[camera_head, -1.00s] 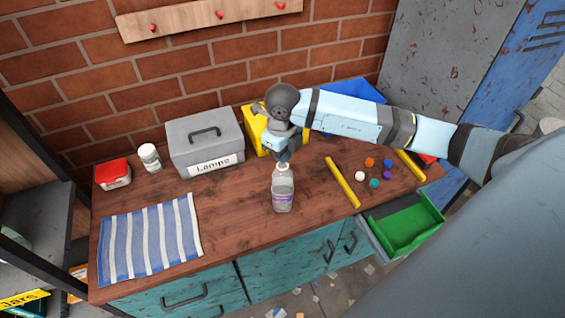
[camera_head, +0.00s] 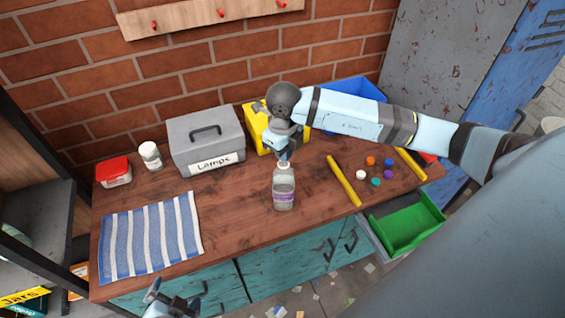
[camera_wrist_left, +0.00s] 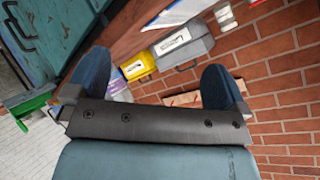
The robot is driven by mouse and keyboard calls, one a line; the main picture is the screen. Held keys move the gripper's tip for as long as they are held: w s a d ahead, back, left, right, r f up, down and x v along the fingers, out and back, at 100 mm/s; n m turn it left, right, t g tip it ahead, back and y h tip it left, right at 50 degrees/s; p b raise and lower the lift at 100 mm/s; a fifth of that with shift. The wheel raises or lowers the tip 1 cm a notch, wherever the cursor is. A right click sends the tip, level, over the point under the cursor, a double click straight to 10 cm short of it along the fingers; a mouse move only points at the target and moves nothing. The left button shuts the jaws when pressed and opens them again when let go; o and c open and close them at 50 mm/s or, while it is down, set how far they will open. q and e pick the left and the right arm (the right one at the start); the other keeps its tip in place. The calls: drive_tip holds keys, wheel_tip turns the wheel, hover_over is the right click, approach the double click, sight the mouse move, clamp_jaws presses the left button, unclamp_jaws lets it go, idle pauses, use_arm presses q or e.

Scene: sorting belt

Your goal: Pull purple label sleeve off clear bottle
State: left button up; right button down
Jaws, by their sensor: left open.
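The clear bottle (camera_head: 284,182) is upright over the front middle of the worktop. Its purple label sleeve (camera_head: 284,198) is around its lower part. My right gripper (camera_head: 283,161) points down at the bottle's top and appears shut on its neck; the fingertips are small here. My left gripper (camera_head: 172,300) is at the bottom edge of the head view, in front of the cabinet, left of and apart from the bottle. In the left wrist view its two dark fingers (camera_wrist_left: 155,85) are wide apart and empty. Part of the bottle with a purple patch (camera_wrist_left: 118,82) shows beside the left-hand finger.
A grey lamps box (camera_head: 207,140), a yellow bin (camera_head: 256,128) and a blue bin (camera_head: 358,92) stand behind. A striped cloth (camera_head: 150,237) lies at left. Yellow bars (camera_head: 344,181), small coloured pieces and a green tray (camera_head: 405,222) are at right. The wood left of the bottle is clear.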

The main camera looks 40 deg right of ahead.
use_arm(q)
drive_tip(key=w+d+r+m+h, duration=0.1)
drive_tip(key=w+d+m, duration=0.1)
drive_tip(key=d+m, duration=0.45)
drive_tip(key=w+d+r+m, duration=0.1)
drive_tip(key=d+r+m, duration=0.1)
drive_tip(key=d+m, duration=0.4)
drive_tip(key=m+h, duration=0.2)
drive_tip(key=m, duration=1.5)
approach(283, 194)
drive_tip(key=shift+n+t, duration=0.25)
drive_tip(key=shift+t, duration=0.15)
drive_tip(key=x, duration=1.1)
drive_tip(key=shift+s+f, duration=0.25)
drive_tip(key=shift+f, duration=0.1)
drive_tip(key=c, duration=0.9)
drive_tip(key=shift+o, duration=1.3)
drive_tip(key=shift+r, duration=0.1)
drive_tip(key=shift+c, duration=0.7)
